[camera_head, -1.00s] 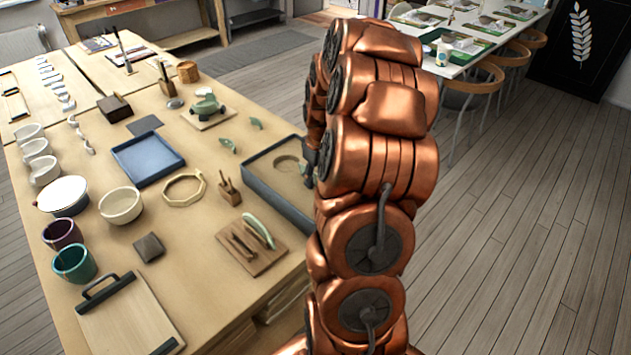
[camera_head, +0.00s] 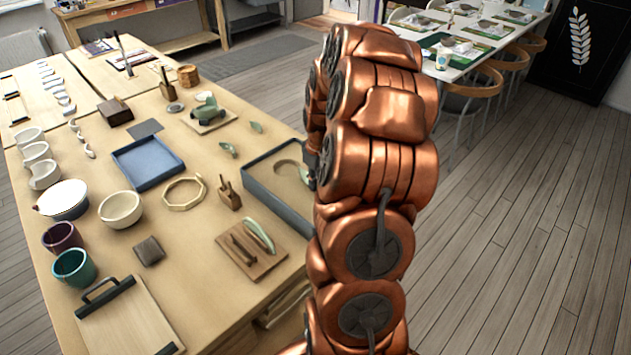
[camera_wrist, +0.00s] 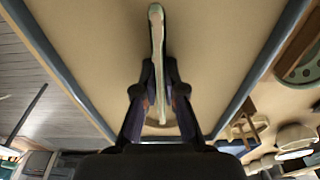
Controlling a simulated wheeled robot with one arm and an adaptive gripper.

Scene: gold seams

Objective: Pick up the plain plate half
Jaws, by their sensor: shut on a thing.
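In the wrist view my gripper (camera_wrist: 160,95) is shut on a thin pale green plate half (camera_wrist: 157,35), seen edge-on and pointing away between the fingers. Its face is not visible, so I cannot tell whether it is plain. The gripper is over the sand-coloured floor of a blue-grey rimmed tray (camera_wrist: 258,75). A pale green curved piece (camera_head: 259,236) stands on a wooden rack (camera_head: 245,262) in front of the tray.
A small wooden block with pegs (camera_head: 229,195) and an octagonal ring (camera_head: 184,194) stand left of the tray. Beyond are a blue tray (camera_head: 148,165), a white bowl (camera_head: 120,208) and small green shards (camera_head: 228,149). Bare tabletop lies between them.

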